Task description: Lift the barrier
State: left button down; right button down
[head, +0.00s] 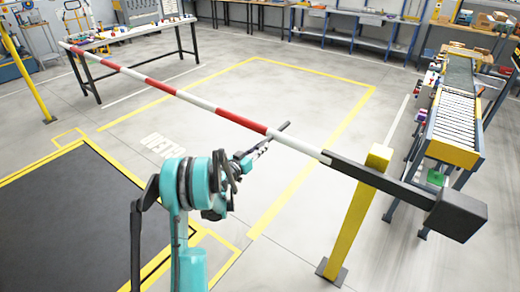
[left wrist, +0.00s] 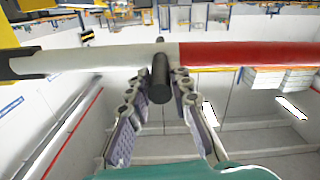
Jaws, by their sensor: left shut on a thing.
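The barrier is a long red-and-white striped bar (head: 195,98) that crosses the head view from far left to lower right. It looks roughly level. Its dark butt end carries a black block (head: 455,215) and meets a yellow post (head: 355,215). A short black handle (head: 283,127) sticks out from the bar; it also shows in the left wrist view (left wrist: 160,78), by a white stretch (left wrist: 110,57). My left gripper (head: 262,146) is shut on this handle, with its fingers (left wrist: 161,84) on either side. My right gripper is not in view.
A roller conveyor (head: 455,118) stands right of the post. A yellow post (head: 25,75) is at far left. A dark floor plate (head: 65,220) lies lower left. The marked floor beyond the bar is clear.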

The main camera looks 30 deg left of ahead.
pick_arm(q)
jog(key=d+r+m+p, duration=0.3)
jog(key=d+r+p, duration=0.15)
jog(key=r, duration=0.55)
jog(key=d+r+m+p, duration=0.25)
jog(key=r+p, duration=0.25)
jog(key=r, duration=0.4)
jog(key=d+r+m+p, duration=0.3)
jog(key=d+r+p, duration=0.15)
jog(key=r, duration=0.55)
jog(key=s+d+r+m+p, duration=0.1)
jog(key=d+r+m+p, duration=0.1)
jog(key=d, duration=0.8)
jog(key=s+d+r+m+p, duration=0.1)
jog(key=d+r+m+p, duration=0.2)
jog(key=d, duration=0.6)
jog(key=s+d+r+m+p, duration=0.1)
jog(key=d+r+m+p, duration=0.1)
jog(key=d+r, duration=0.4)
jog(key=d+m, duration=0.1)
jog(key=d, duration=0.3)
jog(key=shift+s+d+r+m, duration=0.15)
jog(key=shift+d+r+m, duration=0.15)
jog(key=shift+r+m, duration=0.05)
jog(key=shift+a, duration=0.2)
jog(key=c, duration=1.4)
grip_release()
jog(key=shift+o, duration=0.2)
jog(key=shift+d+p, duration=0.1)
jog(key=shift+p, duration=0.2)
